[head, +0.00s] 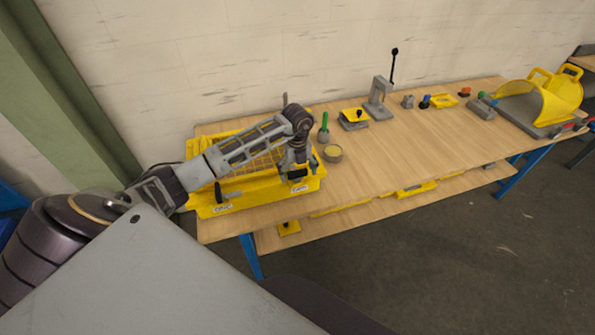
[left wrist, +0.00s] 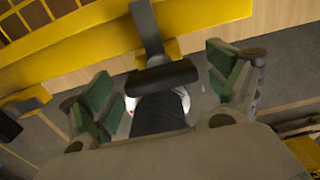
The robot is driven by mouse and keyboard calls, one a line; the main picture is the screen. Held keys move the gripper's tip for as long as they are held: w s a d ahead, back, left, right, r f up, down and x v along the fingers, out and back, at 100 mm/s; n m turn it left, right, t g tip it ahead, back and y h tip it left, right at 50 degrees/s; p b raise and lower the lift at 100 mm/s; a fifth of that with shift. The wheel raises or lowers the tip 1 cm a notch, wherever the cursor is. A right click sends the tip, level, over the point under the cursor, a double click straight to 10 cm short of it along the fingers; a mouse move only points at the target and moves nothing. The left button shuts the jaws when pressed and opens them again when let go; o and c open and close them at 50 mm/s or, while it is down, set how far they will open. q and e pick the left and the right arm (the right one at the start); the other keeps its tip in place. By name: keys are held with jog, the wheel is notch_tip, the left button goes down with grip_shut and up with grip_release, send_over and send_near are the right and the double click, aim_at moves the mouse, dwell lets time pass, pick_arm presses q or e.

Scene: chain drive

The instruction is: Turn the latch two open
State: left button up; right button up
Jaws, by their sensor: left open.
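A yellow guard box (head: 253,190) with a mesh lid stands at the left end of the workbench. Two dark latches are on its front: one at the left (head: 218,191), and one at the right (head: 298,176), partly hidden by my gripper. I take the right one as latch two; its label is too small to read. My left gripper (head: 294,170) is at this right latch. In the left wrist view, the open left gripper (left wrist: 168,90) has green pads on either side of the latch's dark bar (left wrist: 162,77), with gaps showing. My right gripper is not in view.
A lever press (head: 379,100) and a yellow hood (head: 545,95) stand farther right. The wooden bench top (head: 400,150) is clear along its front.

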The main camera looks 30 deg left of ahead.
pick_arm(q)
jog(key=shift+c, duration=0.3)
jog(key=c, duration=1)
jog(key=shift+o, duration=0.2)
